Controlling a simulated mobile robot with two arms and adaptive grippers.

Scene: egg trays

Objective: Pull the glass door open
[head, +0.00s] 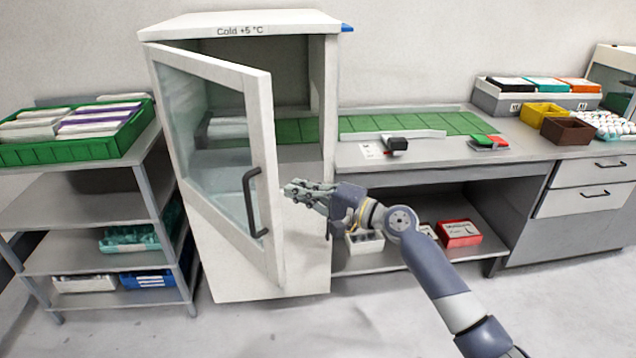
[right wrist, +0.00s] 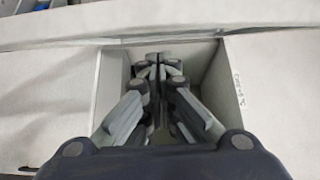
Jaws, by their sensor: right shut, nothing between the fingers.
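The glass door (head: 215,140) of the white cold cabinet (head: 290,22) stands partly open, hinged at its left side and swung out toward me. Its dark handle (head: 252,203) is on the right part of the door frame. My right gripper (head: 290,187) is just right of the door's free edge, in front of the cabinet opening, apart from the handle. It is shut and empty. In the right wrist view the shut fingers (right wrist: 158,65) point toward a pale box-like recess. My left gripper is not in view.
A shelf rack (head: 75,213) with a green tray (head: 130,148) stands close left of the cabinet. A workbench (head: 430,155) with green mats adjoins on the right, with boxes on its lower shelf, including a red box (head: 458,233). The floor in front is clear.

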